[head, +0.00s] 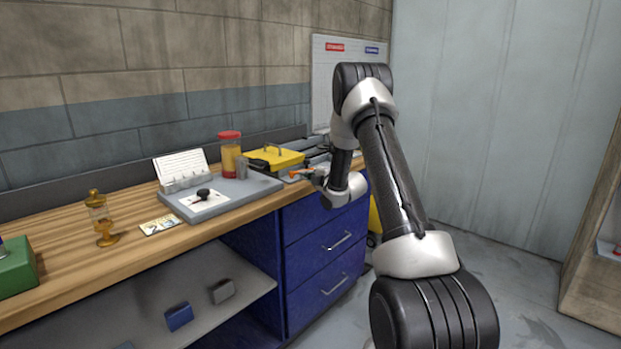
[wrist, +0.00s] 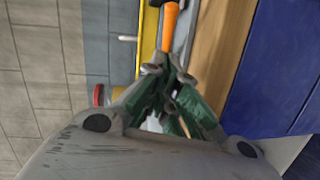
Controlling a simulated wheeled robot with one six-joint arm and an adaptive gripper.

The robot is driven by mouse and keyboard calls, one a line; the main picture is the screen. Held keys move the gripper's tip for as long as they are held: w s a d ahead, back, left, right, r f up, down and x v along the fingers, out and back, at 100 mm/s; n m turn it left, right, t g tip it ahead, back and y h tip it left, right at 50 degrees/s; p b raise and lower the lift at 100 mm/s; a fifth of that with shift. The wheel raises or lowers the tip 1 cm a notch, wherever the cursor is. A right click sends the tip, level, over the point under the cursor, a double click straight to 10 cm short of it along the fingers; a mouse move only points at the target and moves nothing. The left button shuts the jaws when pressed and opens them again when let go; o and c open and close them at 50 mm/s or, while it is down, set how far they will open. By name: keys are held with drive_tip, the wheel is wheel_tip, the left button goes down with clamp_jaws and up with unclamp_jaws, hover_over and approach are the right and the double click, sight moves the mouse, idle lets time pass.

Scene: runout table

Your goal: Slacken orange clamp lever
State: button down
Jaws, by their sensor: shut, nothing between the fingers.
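The orange clamp lever (head: 300,172) shows in the head view as a small orange bar at the right end of the workbench, just left of my gripper (head: 318,177). In the wrist view the orange lever (wrist: 170,28) lies just beyond the tips of my gripper (wrist: 165,72), pointing roughly away from them. My gripper is shut and empty, its tips close together. I cannot tell whether the tips touch the lever. The clamp's body is mostly hidden behind my gripper and arm.
A yellow box (head: 276,158) stands behind the lever. A red-capped jar (head: 230,155) and a grey plate (head: 250,192) with a black knob (head: 203,193) are to the left. Blue drawers (head: 325,243) are below the bench's front edge. The floor at right looks clear.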

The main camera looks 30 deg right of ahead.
drive_tip(key=s+d+r, duration=0.1)
drive_tip(key=s+d, duration=0.2)
drive_tip(key=s, duration=0.6)
drive_tip(key=shift+d+r, duration=0.2)
drive_tip(key=shift+d, duration=0.1)
